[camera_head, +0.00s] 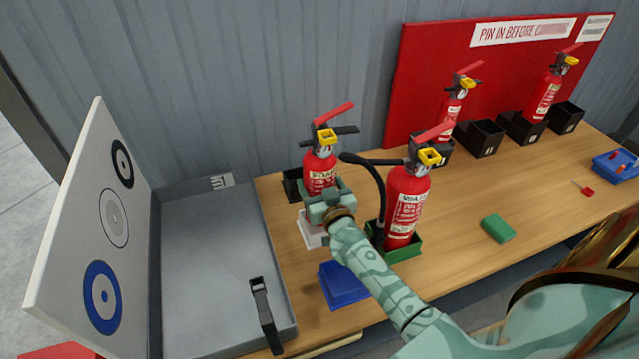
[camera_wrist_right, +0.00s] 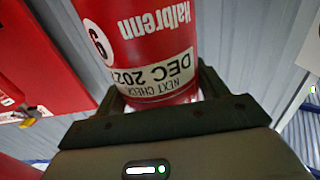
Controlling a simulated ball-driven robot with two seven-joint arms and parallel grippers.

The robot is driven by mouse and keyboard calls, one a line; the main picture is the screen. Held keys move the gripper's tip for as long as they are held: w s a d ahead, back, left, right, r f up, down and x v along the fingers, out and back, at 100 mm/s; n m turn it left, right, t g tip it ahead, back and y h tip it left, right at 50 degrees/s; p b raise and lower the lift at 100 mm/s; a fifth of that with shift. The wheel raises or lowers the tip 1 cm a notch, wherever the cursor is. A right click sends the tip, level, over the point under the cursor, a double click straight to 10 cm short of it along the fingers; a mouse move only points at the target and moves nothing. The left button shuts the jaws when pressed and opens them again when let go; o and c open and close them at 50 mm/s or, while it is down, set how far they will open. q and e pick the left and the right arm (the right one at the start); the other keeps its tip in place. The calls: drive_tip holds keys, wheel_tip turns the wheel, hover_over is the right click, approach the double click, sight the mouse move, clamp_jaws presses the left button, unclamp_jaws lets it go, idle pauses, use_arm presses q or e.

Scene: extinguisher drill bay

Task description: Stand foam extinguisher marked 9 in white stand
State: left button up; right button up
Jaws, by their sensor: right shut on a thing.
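My right gripper (camera_head: 326,203) is shut around the red body of an extinguisher (camera_head: 320,172) with a yellow pin tag and red lever. In the right wrist view its body (camera_wrist_right: 140,35) shows inverted print and a round number mark that reads 9 when turned upright. It looks upright; its lower end is hidden behind my gripper. The white stand (camera_head: 311,231) shows just below my gripper, partly covered by my arm. I cannot tell whether the extinguisher's base is inside it or above it. My left gripper is not in view.
Another extinguisher (camera_head: 405,205) with a black hose stands close right in a green stand (camera_head: 408,248). A blue stand (camera_head: 343,286) is in front, a black stand (camera_head: 292,186) behind. An open grey case (camera_head: 205,270) lies left. More extinguishers and black stands (camera_head: 480,138) line the back right.

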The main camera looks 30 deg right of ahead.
drive_tip(key=shift+w, duration=0.1)
drive_tip(key=shift+f+b, duration=0.3)
drive_tip(key=shift+b, duration=0.05)
drive_tip(key=shift+f+b, duration=0.35)
drive_tip(key=shift+f, duration=0.1)
idle(0.5)
drive_tip(key=shift+f, duration=0.4)
drive_tip(key=shift+f+b, duration=0.85)
drive_tip(key=shift+f, duration=0.3)
drive_tip(key=shift+f+b, duration=0.1)
drive_tip(key=shift+b, duration=0.2)
idle(0.4)
